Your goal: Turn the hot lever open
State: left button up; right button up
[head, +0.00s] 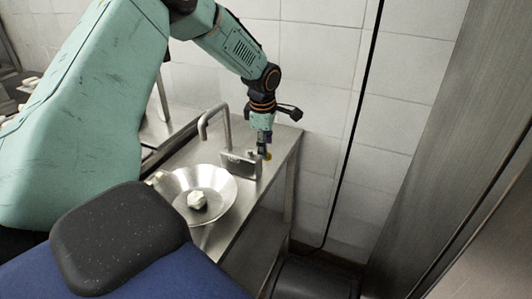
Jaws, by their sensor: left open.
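A metal tap (226,125) with a curved spout stands on the steel counter behind a round sink bowl (233,195). A grey block (240,165) sits beside the foot of the spout. I cannot clearly make out a hot lever; it is too small or hidden. My left gripper (265,154) is open and points down just right of the grey block, close to the counter's back right part. My right gripper is out of view.
A pale lumpy object (197,200) lies in the sink bowl. A tiled wall (320,130) rises behind the counter, with a black cable (352,135) hanging down it. A dark bin (316,281) stands below right, and a metal cabinet side (455,150) is at the right.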

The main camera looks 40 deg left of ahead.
pick_arm(q)
jog(key=shift+w+a+f, duration=0.15)
jog(key=shift+f, duration=0.8)
jog(key=shift+w+a+f, duration=0.1)
jog(key=shift+w+f, duration=0.05)
jog(key=shift+f, duration=0.8)
jog(key=shift+d+r, duration=0.1)
jog(key=shift+c, duration=0.4)
grip_shut()
